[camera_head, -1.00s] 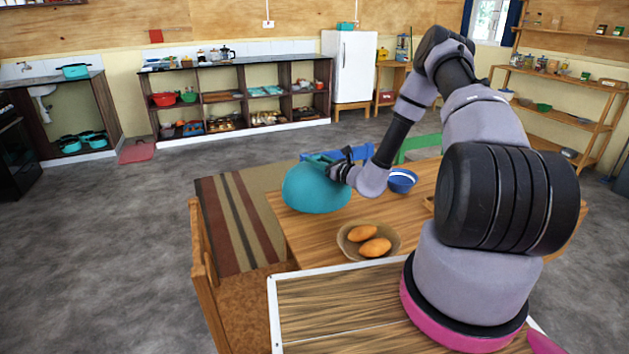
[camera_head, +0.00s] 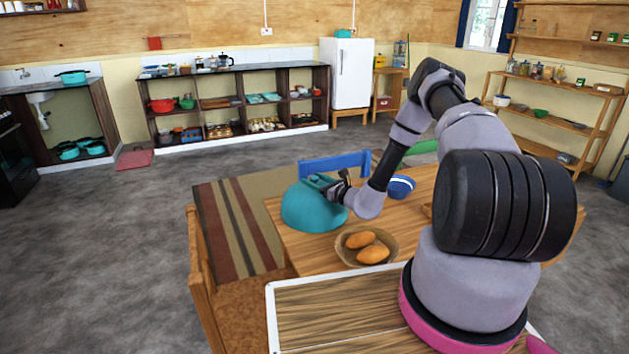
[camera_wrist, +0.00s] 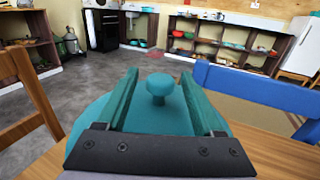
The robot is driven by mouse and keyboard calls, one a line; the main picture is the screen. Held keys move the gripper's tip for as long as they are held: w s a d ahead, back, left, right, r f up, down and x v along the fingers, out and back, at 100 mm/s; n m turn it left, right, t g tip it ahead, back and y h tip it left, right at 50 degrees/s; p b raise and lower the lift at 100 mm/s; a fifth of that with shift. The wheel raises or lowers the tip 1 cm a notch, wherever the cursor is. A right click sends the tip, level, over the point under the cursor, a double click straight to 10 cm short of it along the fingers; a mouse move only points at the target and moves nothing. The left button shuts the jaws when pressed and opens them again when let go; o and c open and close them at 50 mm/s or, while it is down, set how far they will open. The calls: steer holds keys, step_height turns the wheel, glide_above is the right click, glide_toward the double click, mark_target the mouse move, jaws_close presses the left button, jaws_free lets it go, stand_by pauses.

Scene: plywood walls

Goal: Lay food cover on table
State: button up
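The food cover (camera_head: 308,210) is a teal dome with a round knob on top. It is at the far left corner of the wooden table (camera_head: 312,247), seemingly resting on it. Its left side reaches the table's edge. In the wrist view the knob (camera_wrist: 160,86) stands between the two teal fingers of my gripper (camera_wrist: 160,92), with a gap on each side. My gripper, which also shows in the head view (camera_head: 322,183), is open just over the dome. The dome's lower part is hidden in the wrist view.
A bowl with two orange-brown foods (camera_head: 343,257) stands nearer on the table. A blue bowl (camera_head: 401,187) is behind my arm. A blue chair (camera_head: 335,163) stands behind the table and a wooden chair (camera_head: 202,262) at its left. Bare tabletop lies between cover and bowls.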

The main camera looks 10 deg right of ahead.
steer(key=shift+r, duration=0.1)
steer(key=shift+s+d, duration=0.2)
steer(key=shift+s, duration=0.05)
steer(key=v, duration=1.1)
steer(key=s+a+r+n+g+y, duration=0.1)
steer(key=s+a+r+n+g, duration=0.3)
steer(key=r, duration=0.4)
steer(key=s+a+r+n+g+y, duration=0.25)
steer(key=r+n+g, duration=0.25)
steer(key=r+n, duration=0.25)
steer(key=s+a+r+n+g+y, duration=0.1)
steer(key=s+a+r+n+g, duration=0.3)
steer(key=r, duration=0.5)
steer(key=s+d+r+n+t+h, duration=0.2)
steer(key=s+d+r+n+h, duration=0.2)
steer(key=s+r, duration=0.5)
steer(key=s+d+r+n+t+h, duration=0.3)
steer(key=s+d+r+n+h, duration=0.2)
steer(key=s+r+h, duration=0.3)
steer(key=v, duration=0.3)
